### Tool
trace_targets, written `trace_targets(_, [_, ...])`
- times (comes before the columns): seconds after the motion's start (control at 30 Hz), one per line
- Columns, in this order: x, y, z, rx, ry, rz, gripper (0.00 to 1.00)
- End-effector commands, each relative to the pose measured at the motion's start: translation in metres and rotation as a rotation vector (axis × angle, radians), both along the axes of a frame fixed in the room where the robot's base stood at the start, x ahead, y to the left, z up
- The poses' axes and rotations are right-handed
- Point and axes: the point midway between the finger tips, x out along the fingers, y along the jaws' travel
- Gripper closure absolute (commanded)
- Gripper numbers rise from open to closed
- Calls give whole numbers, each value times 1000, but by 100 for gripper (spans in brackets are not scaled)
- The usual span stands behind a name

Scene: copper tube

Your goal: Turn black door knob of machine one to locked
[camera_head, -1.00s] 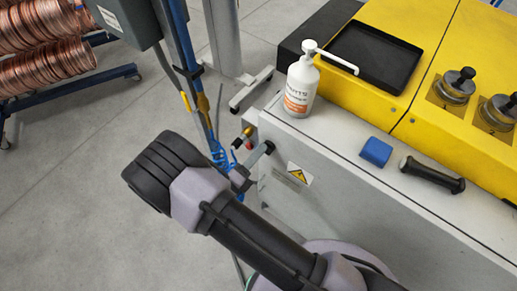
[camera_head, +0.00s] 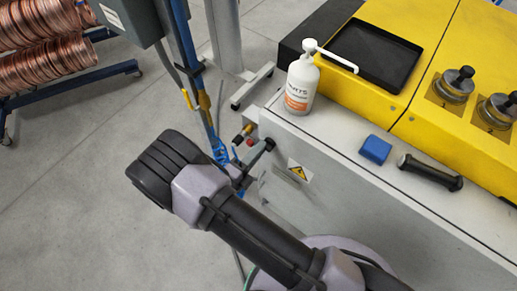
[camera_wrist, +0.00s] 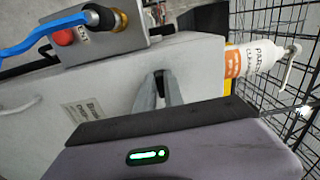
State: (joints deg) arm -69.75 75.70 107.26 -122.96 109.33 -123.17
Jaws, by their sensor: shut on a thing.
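The black door knob (camera_head: 269,144) is on the grey side of machine one, near its left corner. In the wrist view the knob (camera_wrist: 158,73) is a small dark piece, mostly hidden between my fingers. My gripper (camera_head: 260,154) reaches it from the left and is shut on it; its two grey fingers (camera_wrist: 161,84) also show in the wrist view. Machine one (camera_head: 345,190) has a light grey body with a yellow top. How far the knob is turned is hard to tell.
Close by are a red button (camera_wrist: 63,37) and a connector (camera_wrist: 98,17) with a blue hose (camera_wrist: 45,30). Open floor (camera_head: 70,200) is at left.

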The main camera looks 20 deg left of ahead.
Motion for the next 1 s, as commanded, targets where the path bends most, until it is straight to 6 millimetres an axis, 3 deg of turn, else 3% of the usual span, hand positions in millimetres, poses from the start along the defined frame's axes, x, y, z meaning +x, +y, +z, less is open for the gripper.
trace_targets(0.1, [0, 0, 0, -1, 0, 0, 100])
trace_targets(0.13, [0, 0, 0, 0, 0, 0, 85])
trace_targets(0.23, [0, 0, 0, 0, 0, 0, 66])
trace_targets(0.77, [-5, 3, 0, 1, 0, 3, 65])
trace_targets(0.87, [-21, 10, 1, 2, -1, 5, 65])
trace_targets(1.0, [-63, 28, 1, 3, -1, 8, 65])
